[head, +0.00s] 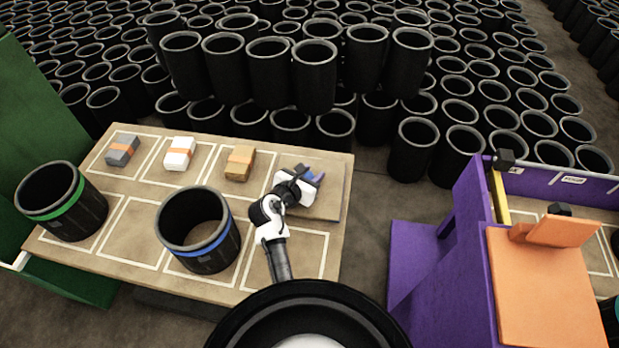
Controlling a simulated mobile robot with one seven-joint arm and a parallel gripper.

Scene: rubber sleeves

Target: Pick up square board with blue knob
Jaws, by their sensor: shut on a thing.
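The square board (331,204) is tan with a darker edge and lies at or just above the right end of the wooden table; I cannot tell if it touches. Its blue knob (316,178) shows partly beside my gripper. My gripper (303,177) is over the board and shut on the knob. The white and black gripper body and wrist hide much of the board's left side.
The table (135,262) has white-outlined cells holding grey (122,149), white (180,153) and tan (239,162) banded blocks. Green-banded (62,202) and blue-banded (198,231) black sleeves stand in front. A purple and orange station (425,262) is right; stacked sleeves fill the back.

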